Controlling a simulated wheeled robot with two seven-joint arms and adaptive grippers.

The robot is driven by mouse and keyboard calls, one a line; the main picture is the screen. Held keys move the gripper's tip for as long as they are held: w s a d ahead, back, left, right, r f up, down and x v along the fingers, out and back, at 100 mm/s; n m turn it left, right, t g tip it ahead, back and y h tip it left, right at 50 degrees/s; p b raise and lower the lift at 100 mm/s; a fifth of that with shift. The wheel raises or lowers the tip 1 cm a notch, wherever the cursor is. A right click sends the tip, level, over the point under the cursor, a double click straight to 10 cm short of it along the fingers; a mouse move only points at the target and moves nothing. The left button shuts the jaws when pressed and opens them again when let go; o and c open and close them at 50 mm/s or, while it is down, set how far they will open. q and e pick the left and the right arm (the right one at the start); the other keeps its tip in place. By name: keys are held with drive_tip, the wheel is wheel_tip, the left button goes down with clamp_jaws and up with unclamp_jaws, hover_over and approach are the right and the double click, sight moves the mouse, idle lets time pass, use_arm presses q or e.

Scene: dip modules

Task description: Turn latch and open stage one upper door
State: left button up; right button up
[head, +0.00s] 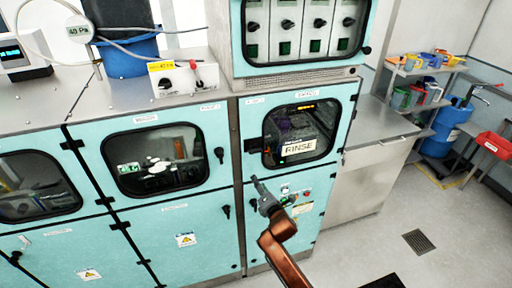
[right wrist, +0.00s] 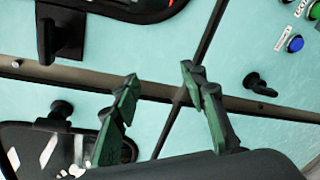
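The teal cabinet has upper doors with dark windows: one at the left (head: 75,170), a middle one (head: 190,125) and a right one (head: 345,110) with a RINSE sign. I cannot read which is stage one. A black latch (head: 219,155) sits at the middle door's right edge. My right gripper (head: 257,182) is in front of the cabinet, below the right door's window. In the right wrist view its two fingers (right wrist: 158,76) are spread with nothing between them. Black latches show there at upper left (right wrist: 46,40) and at right (right wrist: 258,84), apart from the fingers. My left gripper is out of view.
Lower teal doors (head: 175,240) are closed beneath. A control box (head: 184,78) and a blue bucket (head: 128,55) stand on the cabinet top. A steel counter (head: 380,125) is to the right. The grey floor (head: 400,205) at right is largely open.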

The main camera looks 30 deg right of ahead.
sight(256, 152)
drive_tip(key=r, duration=0.4)
drive_tip(key=r+n+t, duration=0.1)
drive_tip(key=r, duration=0.4)
drive_tip(key=s+r+n+t+p, duration=0.1)
drive_tip(key=r, duration=0.4)
drive_tip(key=shift+h, duration=0.4)
drive_tip(key=p+x, duration=0.1)
drive_tip(key=x, duration=0.5)
drive_tip(key=shift+a, duration=0.1)
drive_tip(key=shift+w, duration=0.65)
drive_tip(key=shift+c, duration=0.5)
clamp_jaws()
